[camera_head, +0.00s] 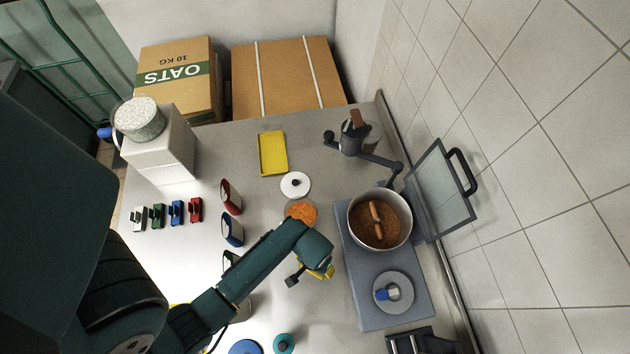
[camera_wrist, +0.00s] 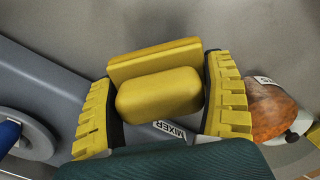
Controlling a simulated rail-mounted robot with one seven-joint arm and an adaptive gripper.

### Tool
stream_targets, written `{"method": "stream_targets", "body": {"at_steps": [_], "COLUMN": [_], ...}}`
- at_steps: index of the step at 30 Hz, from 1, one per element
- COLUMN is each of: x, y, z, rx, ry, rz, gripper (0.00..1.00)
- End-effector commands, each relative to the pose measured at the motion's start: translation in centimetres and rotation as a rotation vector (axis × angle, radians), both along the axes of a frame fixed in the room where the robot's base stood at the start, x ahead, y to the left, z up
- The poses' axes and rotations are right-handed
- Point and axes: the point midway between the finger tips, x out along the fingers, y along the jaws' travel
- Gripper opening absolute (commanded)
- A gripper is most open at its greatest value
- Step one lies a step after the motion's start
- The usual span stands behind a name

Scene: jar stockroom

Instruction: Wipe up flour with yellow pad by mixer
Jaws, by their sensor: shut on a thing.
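My gripper (camera_wrist: 160,88) has ribbed yellow fingers and is shut on the yellow pad (camera_wrist: 158,94), a flat yellow block with a rounded yellow grip. In the head view my gripper (camera_head: 312,272) is above the counter, left of the grey slab, and my arm hides most of the pad. A MIXER label (camera_wrist: 170,130) shows below the pad in the wrist view; the labelled thing is mostly hidden. I cannot make out flour in either view.
An orange-filled jar (camera_head: 302,212) stands close by my arm. A pot (camera_head: 352,222) and a plate (camera_head: 405,305) rest on a grey slab (camera_head: 362,315) to the right. A yellow tray (camera_head: 272,153) and grinder (camera_head: 350,142) stand farther back.

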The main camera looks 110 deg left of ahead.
Motion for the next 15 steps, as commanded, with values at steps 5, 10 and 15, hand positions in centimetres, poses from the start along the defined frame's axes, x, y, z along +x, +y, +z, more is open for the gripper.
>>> {"method": "stream_targets", "body": {"at_steps": [5, 10, 15], "x": [0.0, 0.0, 0.0], "y": [0.0, 0.0, 0.0], "z": [0.0, 0.7, 2.5], "rx": [-0.001, 0.000, 0.001], "ry": [0.000, 0.000, 0.000], "rz": [0.000, 0.000, 0.000], "gripper": [0.47, 0.47, 0.47]}}
